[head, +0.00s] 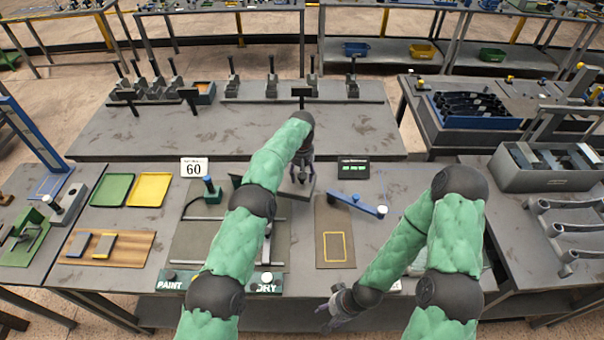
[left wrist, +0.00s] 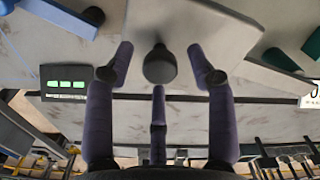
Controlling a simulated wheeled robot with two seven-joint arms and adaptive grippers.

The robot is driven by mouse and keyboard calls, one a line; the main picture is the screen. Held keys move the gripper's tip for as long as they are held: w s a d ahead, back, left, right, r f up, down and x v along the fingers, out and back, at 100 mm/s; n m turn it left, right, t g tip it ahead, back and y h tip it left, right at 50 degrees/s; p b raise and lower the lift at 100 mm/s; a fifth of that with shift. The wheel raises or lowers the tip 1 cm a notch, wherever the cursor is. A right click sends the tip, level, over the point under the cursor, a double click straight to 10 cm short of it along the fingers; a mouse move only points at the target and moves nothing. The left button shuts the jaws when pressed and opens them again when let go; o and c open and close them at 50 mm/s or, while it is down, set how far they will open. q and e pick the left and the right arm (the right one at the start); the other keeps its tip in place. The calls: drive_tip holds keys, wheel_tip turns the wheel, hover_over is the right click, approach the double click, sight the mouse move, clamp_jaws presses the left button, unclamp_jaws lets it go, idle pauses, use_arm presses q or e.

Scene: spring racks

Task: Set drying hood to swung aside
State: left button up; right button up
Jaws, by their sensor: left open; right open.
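What looks like the drying hood is a grey box-like piece (head: 298,188) under my left gripper in the head view, partly hidden by it. In the left wrist view its grey surface (left wrist: 200,20) carries a dark round knob (left wrist: 160,66). My left gripper (head: 302,165) is open, and its fingers (left wrist: 160,75) spread around the knob. I cannot tell whether they touch it. My right gripper (head: 333,308) is open and empty, low over the front edge of the table. My left arm hides part of the station with the PAINT and DRY labels (head: 266,288).
A blue lever with a white knob (head: 357,204) lies right of the hood. A dark display with green lights (head: 353,167) stands behind it. A brown board with a yellow outline (head: 322,217) is in front. Green (head: 112,190) and yellow (head: 149,189) trays lie left.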

use_arm(q)
drive_tip(key=shift+r, duration=3.75)
